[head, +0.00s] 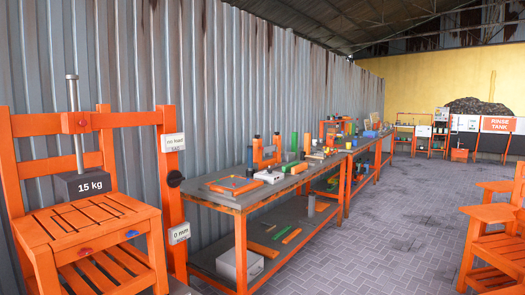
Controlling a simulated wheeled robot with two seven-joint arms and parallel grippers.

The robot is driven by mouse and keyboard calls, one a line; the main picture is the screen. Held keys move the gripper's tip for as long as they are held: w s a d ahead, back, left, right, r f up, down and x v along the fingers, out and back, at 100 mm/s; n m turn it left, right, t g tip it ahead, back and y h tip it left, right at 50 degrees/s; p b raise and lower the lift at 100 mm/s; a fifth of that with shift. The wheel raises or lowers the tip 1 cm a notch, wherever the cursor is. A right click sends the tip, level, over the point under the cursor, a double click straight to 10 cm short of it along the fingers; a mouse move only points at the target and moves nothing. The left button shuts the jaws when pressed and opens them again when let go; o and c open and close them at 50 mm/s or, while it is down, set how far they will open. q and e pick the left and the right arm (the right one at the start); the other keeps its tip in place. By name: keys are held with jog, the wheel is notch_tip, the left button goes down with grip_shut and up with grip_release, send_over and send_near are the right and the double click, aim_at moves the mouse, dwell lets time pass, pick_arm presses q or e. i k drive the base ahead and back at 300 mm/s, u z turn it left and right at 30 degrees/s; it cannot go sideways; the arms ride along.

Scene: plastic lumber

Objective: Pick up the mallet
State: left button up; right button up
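I cannot make out a mallet among the small items in the head view. A long workbench (225,202) with a grey top and orange legs runs along the corrugated wall, and many items stand on it. An orange flat tray-like item (233,185) lies at its near end. Items farther along are too small to tell apart. Neither of my grippers shows in this view.
At the left stands an orange test frame with a slatted seat (92,220) and a 15 kg weight (84,186). A grey box (240,264) sits on the bench's lower shelf. Orange chairs (495,240) stand at the right. The paved floor (385,245) between is clear.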

aim_at(303, 156)
jog(key=z, duration=0.7)
jog(key=i, duration=2.3)
jog(key=z, duration=0.3)
jog(key=i, duration=2.35)
jog(key=u, duration=0.7)
